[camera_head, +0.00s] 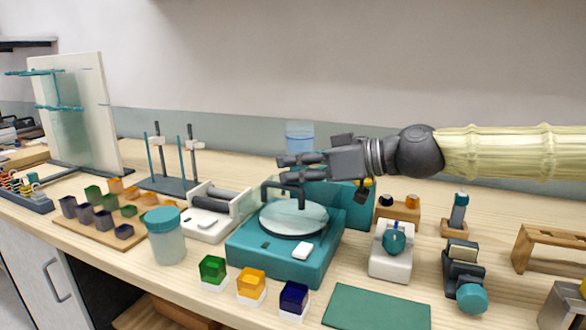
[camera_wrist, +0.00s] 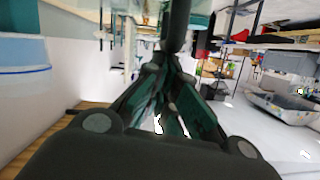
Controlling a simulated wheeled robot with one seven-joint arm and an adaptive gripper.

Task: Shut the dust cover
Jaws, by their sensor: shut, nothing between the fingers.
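A teal device (camera_head: 270,262) stands on the bench with a round, dark-rimmed clear plate (camera_head: 293,219) on top. A dark arched handle (camera_head: 268,197) rises at the plate's back left. A taller teal block (camera_head: 357,210) stands at the device's back right, partly behind my arm. I cannot tell for sure which part is the dust cover or how far it is open. My gripper (camera_head: 283,167) reaches in from the right, its fingertips just above the handle; contact is unclear. In the wrist view my gripper (camera_wrist: 160,68) is shut and empty, with a dark bar (camera_wrist: 178,22) just beyond its fingertips.
A teal-lidded jar (camera_head: 166,240) and a white balance-like tray (camera_head: 212,218) stand left of the device. Coloured cubes, including a yellow one (camera_head: 251,282), line its front. A green mat (camera_head: 376,307) and a white instrument (camera_head: 391,255) are to the right. A blue container (camera_head: 299,136) is behind.

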